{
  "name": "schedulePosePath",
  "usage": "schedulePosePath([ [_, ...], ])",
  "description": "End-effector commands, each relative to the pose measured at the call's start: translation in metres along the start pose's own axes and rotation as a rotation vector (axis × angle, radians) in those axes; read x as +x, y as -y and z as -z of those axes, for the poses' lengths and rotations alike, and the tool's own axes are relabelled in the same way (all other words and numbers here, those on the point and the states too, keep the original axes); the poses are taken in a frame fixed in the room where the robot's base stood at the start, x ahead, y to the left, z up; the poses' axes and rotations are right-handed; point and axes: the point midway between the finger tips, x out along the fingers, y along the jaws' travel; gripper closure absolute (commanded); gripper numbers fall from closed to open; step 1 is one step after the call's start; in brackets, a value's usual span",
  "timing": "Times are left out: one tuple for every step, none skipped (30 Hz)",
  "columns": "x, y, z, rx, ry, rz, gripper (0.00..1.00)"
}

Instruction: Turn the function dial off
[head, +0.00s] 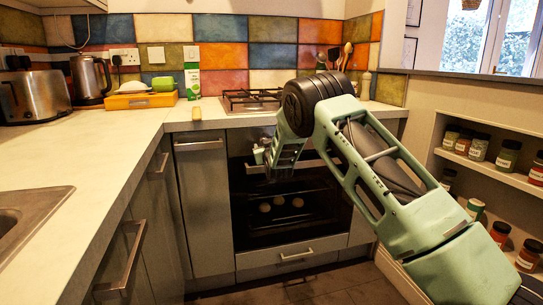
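The built-in oven (245,215) is under the hob, and its dark glass door is shut. Its control panel is the strip just below the worktop. The function dial cannot be made out, because my wrist and gripper cover much of that strip. My gripper (262,153) is at the front of the oven, by the panel and the top of the door. It is small and partly hidden by my wrist. I cannot tell whether its fingers are open or shut, or whether they touch a dial.
A gas hob (250,99) is above the oven. The worktop (110,140) runs left with a toaster (34,96), a kettle (89,79) and an orange tray (140,101). Shelves with spice jars (508,155) are close on the right. Some floor (335,287) is clear in front.

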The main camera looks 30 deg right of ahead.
Motion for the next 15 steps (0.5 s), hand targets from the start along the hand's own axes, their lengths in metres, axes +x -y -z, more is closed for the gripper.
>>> schedulePosePath([
  [-0.008,0.0,0.002,0.0,0.001,0.001,0.45],
  [-0.013,0.0,0.002,0.0,0.001,0.001,0.45],
  [-0.02,0.0,0.001,0.0,0.003,0.001,0.45],
  [-0.026,0.0,0.002,0.0,0.002,0.001,0.45],
  [-0.033,0.0,0.002,0.001,0.003,0.001,0.45],
  [-0.041,0.0,0.001,0.001,0.003,0.001,0.45],
  [-0.048,0.0,0.002,0.001,0.002,0.001,0.45],
  [-0.054,0.0,0.002,0.001,0.002,0.002,0.45],
  [-0.063,0.0,0.001,0.001,0.002,0.002,0.45],
  [-0.07,0.0,0.002,0.001,0.003,0.001,0.45],
  [-0.076,0.0,0.002,0.001,0.002,0.001,0.45],
  [-0.086,0.0,0.001,0.0,0.003,0.001,0.45],
  [-0.093,0.0,0.001,0.0,0.003,0.001,0.45],
  [-0.1,0.0,0.001,0.0,0.003,0.002,0.45],
  [-0.109,0.0,0.001,0.0,0.004,0.002,0.45],
])
